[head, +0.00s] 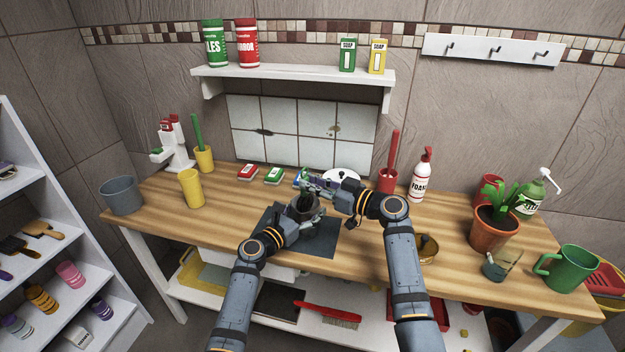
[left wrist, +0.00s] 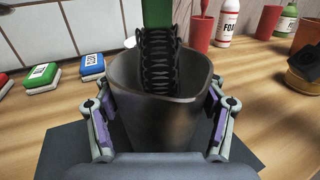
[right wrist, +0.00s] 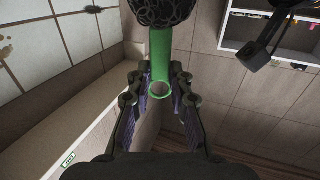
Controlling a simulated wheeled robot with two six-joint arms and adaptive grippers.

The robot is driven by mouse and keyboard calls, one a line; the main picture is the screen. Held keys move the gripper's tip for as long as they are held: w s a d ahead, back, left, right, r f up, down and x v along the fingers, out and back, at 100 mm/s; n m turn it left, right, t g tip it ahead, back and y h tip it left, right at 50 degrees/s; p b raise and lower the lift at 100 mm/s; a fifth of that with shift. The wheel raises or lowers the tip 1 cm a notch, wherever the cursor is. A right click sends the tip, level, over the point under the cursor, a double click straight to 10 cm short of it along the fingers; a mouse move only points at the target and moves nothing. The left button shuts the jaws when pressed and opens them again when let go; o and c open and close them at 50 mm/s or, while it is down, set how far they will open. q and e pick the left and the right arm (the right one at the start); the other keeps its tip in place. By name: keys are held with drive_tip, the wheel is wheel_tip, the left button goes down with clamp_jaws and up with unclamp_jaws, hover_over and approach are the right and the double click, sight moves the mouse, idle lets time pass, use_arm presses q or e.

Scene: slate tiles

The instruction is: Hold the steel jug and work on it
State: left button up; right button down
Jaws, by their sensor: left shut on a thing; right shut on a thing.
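The steel jug (head: 306,216) stands upright on a dark mat (head: 322,243) in the head view. My left gripper (head: 292,226) is shut on it, with a finger on each side of the jug (left wrist: 160,120) in the left wrist view. A brush with black bristles (left wrist: 158,60) and a green handle (left wrist: 157,12) reaches down into the jug's mouth; its lower tip is hidden. My right gripper (head: 318,186) is shut on the green handle (right wrist: 161,55), above the jug. The right wrist view shows the black bristles (right wrist: 160,10) beyond the fingers.
A red cup with a brush (head: 388,180) and a foam bottle (head: 422,178) stand behind right. A brass-coloured object (head: 428,249) is right of my right arm.

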drive_tip(key=shift+r, duration=0.75)
idle(0.3)
drive_tip(key=shift+s+a, duration=0.25)
drive_tip(key=shift+s, duration=0.1)
idle(0.4)
wheel_tip(320, 180, down, 3)
drive_tip(key=shift+s+f, duration=0.1)
idle(0.5)
drive_tip(key=shift+r, duration=1.6)
